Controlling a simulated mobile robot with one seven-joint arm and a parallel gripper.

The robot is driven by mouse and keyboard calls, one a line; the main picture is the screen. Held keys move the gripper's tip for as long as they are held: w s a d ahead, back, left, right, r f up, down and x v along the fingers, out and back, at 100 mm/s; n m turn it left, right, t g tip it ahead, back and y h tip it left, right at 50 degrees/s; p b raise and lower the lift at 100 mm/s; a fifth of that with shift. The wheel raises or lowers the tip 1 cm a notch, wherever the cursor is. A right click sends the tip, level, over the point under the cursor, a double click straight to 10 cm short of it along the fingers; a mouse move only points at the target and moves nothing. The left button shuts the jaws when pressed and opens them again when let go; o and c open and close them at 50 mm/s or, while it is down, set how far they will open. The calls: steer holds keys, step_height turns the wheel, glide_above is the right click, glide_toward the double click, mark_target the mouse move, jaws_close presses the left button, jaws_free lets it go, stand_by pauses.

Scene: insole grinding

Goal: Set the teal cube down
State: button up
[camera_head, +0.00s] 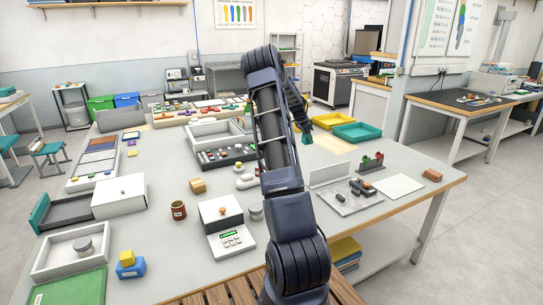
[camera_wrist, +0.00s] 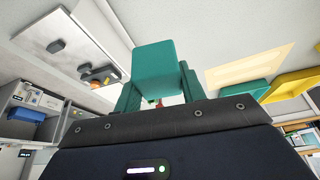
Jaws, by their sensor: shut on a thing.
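The teal cube (camera_wrist: 158,65) is between the two green fingers of my gripper (camera_wrist: 158,88) in the wrist view. My gripper is shut on it. In the head view, my gripper (camera_head: 305,127) reaches over the far part of the grey worktable, with the cube (camera_head: 307,138) at its tip, partly hidden by the arm. A pale yellow mat (camera_head: 336,144) lies just right of the cube; it also shows in the wrist view (camera_wrist: 250,68). I cannot tell whether the cube touches the table.
A yellow tray (camera_head: 333,120) and a teal tray (camera_head: 358,132) lie behind and right of the cube. A metal plate with dark parts (camera_head: 345,199) and a red-and-green holder (camera_head: 372,163) stand nearer. My arm hides part of the table (camera_head: 415,160).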

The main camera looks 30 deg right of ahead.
steer(key=shift+w+a+r, duration=0.1)
steer(key=shift+r, duration=0.05)
steer(key=w+a+n+t, duration=0.1)
steer(key=w+a+n, duration=0.3)
steer(key=a, duration=0.5)
steer(key=w+a+n+t, duration=0.1)
steer(key=w+a, duration=0.5)
steer(key=a, duration=0.3)
steer(key=n+t+y, duration=0.3)
steer(key=n+y, duration=0.1)
steer(key=n, duration=1)
glide_above(170, 194)
steer(key=s, duration=0.2)
step_height(170, 194, down, 20)
steer(key=shift+w+d+r, duration=0.1)
steer(key=shift+w, duration=0.05)
